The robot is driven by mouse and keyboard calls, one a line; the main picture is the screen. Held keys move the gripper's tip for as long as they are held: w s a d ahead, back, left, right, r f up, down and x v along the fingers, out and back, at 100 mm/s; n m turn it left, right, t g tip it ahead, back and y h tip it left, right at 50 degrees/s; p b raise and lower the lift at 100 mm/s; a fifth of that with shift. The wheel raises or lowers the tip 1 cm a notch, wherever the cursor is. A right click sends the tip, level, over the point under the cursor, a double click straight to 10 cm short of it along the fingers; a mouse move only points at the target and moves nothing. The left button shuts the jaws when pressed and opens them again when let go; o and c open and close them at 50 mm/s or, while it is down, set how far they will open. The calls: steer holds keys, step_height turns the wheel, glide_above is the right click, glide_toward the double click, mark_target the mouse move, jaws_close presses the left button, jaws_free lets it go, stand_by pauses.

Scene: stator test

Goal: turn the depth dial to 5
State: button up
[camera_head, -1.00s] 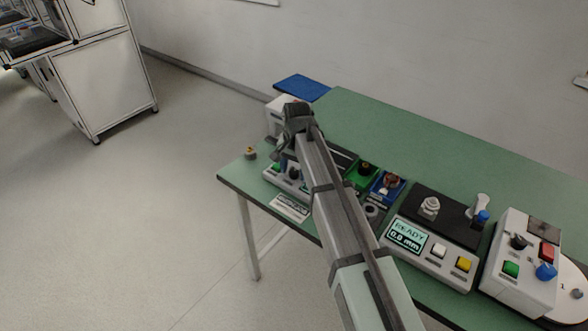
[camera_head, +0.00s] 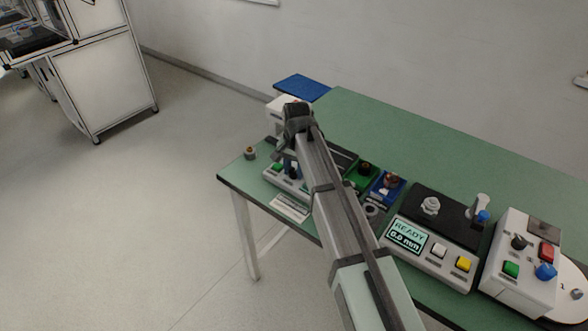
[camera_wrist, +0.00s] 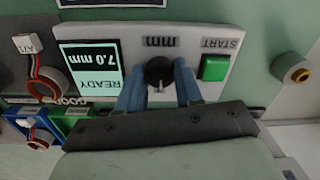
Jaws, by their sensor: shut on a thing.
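The depth dial (camera_wrist: 159,71) is a small black knob marked "mm" on a light grey panel (camera_wrist: 196,42). In the wrist view it sits between the two blue fingers of my gripper (camera_wrist: 159,84), which is shut on it. A thin light pointer shows at the dial's lower side. The panel's display (camera_wrist: 92,69) is upside down in this view and reads READY, 7.0 mm. In the head view my gripper (camera_head: 291,168) is down at the panel on the table's left end, and my arm hides much of it.
The green START button (camera_wrist: 215,68) is close beside the right finger. Green and blue fixtures (camera_head: 388,187) stand nearby. Another panel reading READY (camera_head: 408,238) and a white button box (camera_head: 522,262) stand further right.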

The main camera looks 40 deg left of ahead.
steer(key=n, duration=0.4)
steer(key=shift+n, duration=2.2)
steer(key=shift+w, duration=0.1)
steer(key=o, duration=1)
steer(key=shift+o, duration=0.2)
step_height(320, 180, up, 14)
steer(key=shift+w+d, duration=0.15)
steer(key=shift+w, duration=0.05)
steer(key=shift+f, duration=0.1)
